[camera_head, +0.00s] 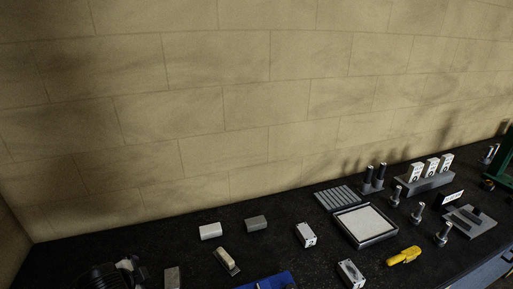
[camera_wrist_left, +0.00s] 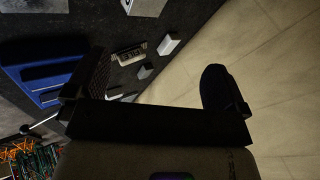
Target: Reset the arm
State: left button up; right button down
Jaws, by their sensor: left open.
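My left gripper (camera_wrist_left: 157,88) shows in the left wrist view with its two dark fingers wide apart. Nothing is between the fingers. Behind it are the black bench top and the pale block wall. In the head view a dark rounded shape shows at the bottom left edge; I cannot tell whether it is part of my left arm. My right gripper is in neither view. No trolley jack can be made out for certain.
The black bench holds a white block (camera_head: 210,231), a grey block (camera_head: 256,223), a brush-like piece (camera_head: 226,261), a blue object (camera_head: 265,282), a white-topped tray (camera_head: 366,224), a yellow tool (camera_head: 404,256) and several upright metal parts. The wall (camera_head: 190,110) stands behind.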

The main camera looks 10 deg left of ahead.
pick_arm(q)
jog(key=s+d+n+t, duration=0.3)
jog(key=s+d, duration=0.2)
jog(key=d, duration=0.4)
jog(key=s+d+f+n+g+h, duration=0.1)
jog(key=s+d+f+n+g, duration=0.15)
jog(key=s+f, duration=0.8)
jog(key=s+d+f+n+g+h, duration=0.15)
jog(key=s+d+f+g, duration=0.4)
jog(key=s, duration=0.75)
notch_tip(320, 180, up, 18)
jog(key=a+t+p, duration=0.1)
jog(key=p, duration=1.9)
jog(key=shift+w+a+r+t, duration=0.15)
jog(key=shift+w+a+t, duration=0.15)
jog(key=shift+a, duration=0.05)
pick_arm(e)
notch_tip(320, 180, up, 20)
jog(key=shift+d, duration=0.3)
